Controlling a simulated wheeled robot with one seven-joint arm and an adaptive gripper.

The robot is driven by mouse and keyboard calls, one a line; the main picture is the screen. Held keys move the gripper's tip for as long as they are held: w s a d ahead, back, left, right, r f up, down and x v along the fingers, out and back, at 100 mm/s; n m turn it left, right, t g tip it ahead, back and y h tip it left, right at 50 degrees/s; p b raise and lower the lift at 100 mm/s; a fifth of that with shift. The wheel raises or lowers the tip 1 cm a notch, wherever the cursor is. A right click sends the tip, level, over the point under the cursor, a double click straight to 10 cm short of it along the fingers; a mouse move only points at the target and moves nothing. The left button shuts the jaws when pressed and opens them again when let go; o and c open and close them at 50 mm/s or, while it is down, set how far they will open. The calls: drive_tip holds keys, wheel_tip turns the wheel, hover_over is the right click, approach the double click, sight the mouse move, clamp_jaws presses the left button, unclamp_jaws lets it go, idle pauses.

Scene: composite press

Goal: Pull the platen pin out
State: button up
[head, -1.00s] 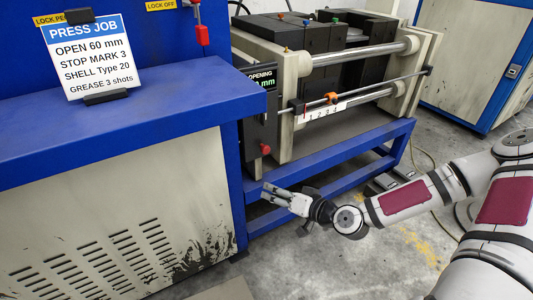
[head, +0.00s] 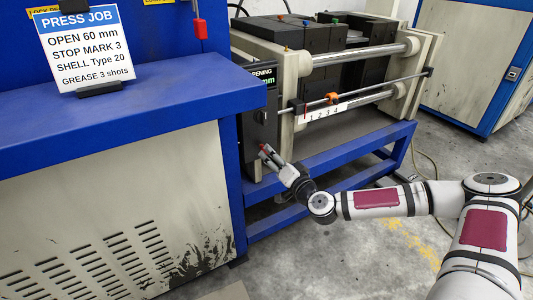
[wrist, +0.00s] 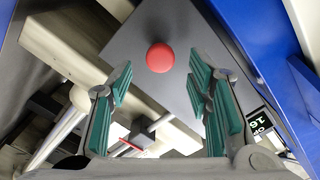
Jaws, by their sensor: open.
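The platen pin shows as a round red knob (wrist: 160,57) on a dark grey panel (wrist: 190,30) in the wrist view. In the head view a bit of its red (head: 264,148) shows at my fingertips, and the rest is hidden. My gripper (head: 270,156) is at the front of that panel, pointing at the knob. In the wrist view its green-padded fingers (wrist: 161,82) are open. The knob appears between the finger lines, a little above the tips. No pad visibly touches it, and the exact gap in depth is unclear.
A blue ledge (head: 150,102) with a job sign (head: 84,48) stands left of my gripper. The blue frame rail (head: 340,150) runs under the press. A numbered scale (head: 322,112), orange marker (head: 331,98) and steel bars (head: 355,55) lie to the right. Open floor is in front.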

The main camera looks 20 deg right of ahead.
drive_tip(key=shift+b+x, duration=0.4)
drive_tip(key=shift+x, duration=1.9)
